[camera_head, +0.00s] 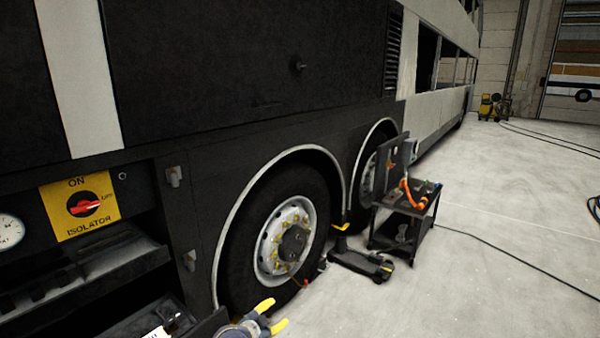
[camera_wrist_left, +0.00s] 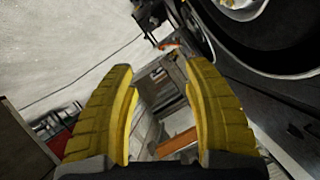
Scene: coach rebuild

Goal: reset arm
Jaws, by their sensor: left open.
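My left gripper (camera_head: 270,317) shows at the bottom of the head view, with yellow fingers spread apart near the floor in front of the coach's wheel. In the left wrist view its two yellow fingers (camera_wrist_left: 165,115) stand apart with nothing held between them. Behind the gap lie grey and orange shapes that I cannot identify clearly. My right gripper is not in view. The isolator switch (camera_head: 84,204), a red handle on a yellow plate, is on the coach's side at the left of the head view.
The coach (camera_head: 230,60) fills the left, with two wheels, the nearer one (camera_head: 290,240) close to my gripper. A black jack (camera_head: 360,262) and a tool cart (camera_head: 405,222) stand beside the wheels. A cable (camera_head: 500,258) crosses the floor. The concrete floor at right is mostly clear.

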